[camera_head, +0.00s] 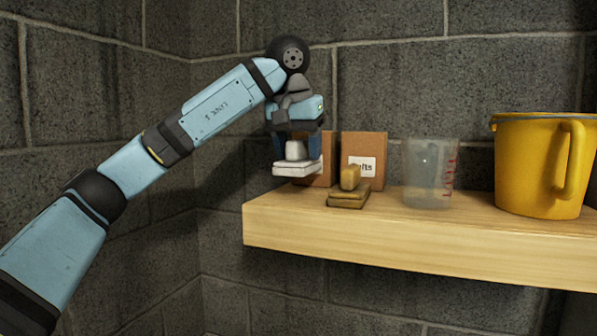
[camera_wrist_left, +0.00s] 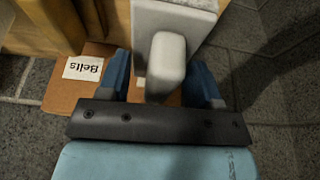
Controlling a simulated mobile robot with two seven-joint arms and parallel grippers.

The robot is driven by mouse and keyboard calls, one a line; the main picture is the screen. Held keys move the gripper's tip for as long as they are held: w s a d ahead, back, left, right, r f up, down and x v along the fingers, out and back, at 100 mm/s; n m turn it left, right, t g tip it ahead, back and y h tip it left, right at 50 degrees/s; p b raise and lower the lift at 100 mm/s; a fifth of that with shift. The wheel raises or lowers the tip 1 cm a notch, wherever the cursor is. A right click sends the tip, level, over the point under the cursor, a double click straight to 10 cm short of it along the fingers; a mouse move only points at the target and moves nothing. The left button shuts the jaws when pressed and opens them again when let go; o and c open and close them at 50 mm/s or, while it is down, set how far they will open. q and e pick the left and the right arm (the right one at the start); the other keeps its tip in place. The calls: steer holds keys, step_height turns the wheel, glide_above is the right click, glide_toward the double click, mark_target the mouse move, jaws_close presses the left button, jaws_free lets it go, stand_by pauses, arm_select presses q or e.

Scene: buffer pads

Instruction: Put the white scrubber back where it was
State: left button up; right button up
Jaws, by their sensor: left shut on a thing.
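The white scrubber (camera_head: 296,170), a flat pad with a block handle, is held in my left gripper (camera_head: 297,160) over the left end of the wooden shelf (camera_head: 400,245). In the left wrist view its pale handle (camera_wrist_left: 166,62) sits between the two blue fingers of the gripper (camera_wrist_left: 163,78). The pad looks roughly level in the head view. I cannot tell whether its underside touches the shelf. A tan scrubber (camera_head: 347,200) of similar shape rests on the shelf just right of it. My right gripper is not in view.
A brown box (camera_head: 328,160) stands behind my gripper, partly hidden. A second box (camera_head: 374,150) with a "Belts" label stands beside it, also in the left wrist view (camera_wrist_left: 60,96). A clear measuring cup (camera_head: 428,175) and a yellow bucket (camera_head: 530,165) stand further right. A block wall is behind.

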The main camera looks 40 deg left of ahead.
mark_target(298, 169)
arm_select(q)
steer(key=shift+s+d+f, duration=0.1)
steer(key=shift+f, duration=0.45)
step_height(298, 169, down, 3)
steer(key=shift+f, duration=0.15)
steer(key=o, duration=1)
steer(key=shift+f, duration=0.1)
steer(key=shift+o, duration=0.2)
steer(key=shift+r, duration=0.25)
steer(key=v, duration=1.1)
steer(key=shift+r, duration=0.45)
